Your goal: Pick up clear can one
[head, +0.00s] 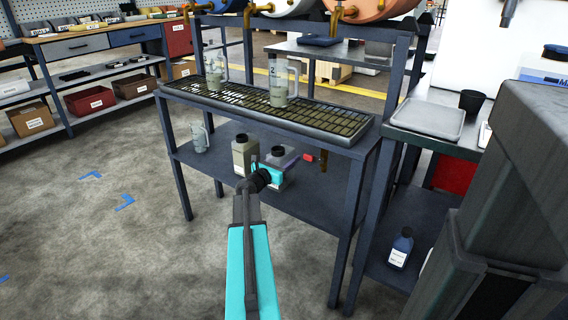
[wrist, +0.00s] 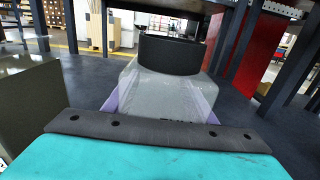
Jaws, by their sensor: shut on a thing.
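A translucent grey can with a black cap (head: 278,153) is on or just above the lower shelf of the rack. It fills the middle of the wrist view (wrist: 165,88), with partly hidden dark lettering. My gripper (head: 275,167) is shut on this can, with pale purple finger edges at both its sides in the wrist view. Its base is hidden, so I cannot tell if it touches the shelf. A second capped can (head: 241,158) stands just left of it. I cannot read a number on either can.
Clear jugs, one marked 2 (head: 279,88), stand on the grated tray (head: 330,125) above. Another jug (head: 200,138) stands at the lower shelf's left. Rack legs (head: 345,235) flank the opening; floor at left is clear.

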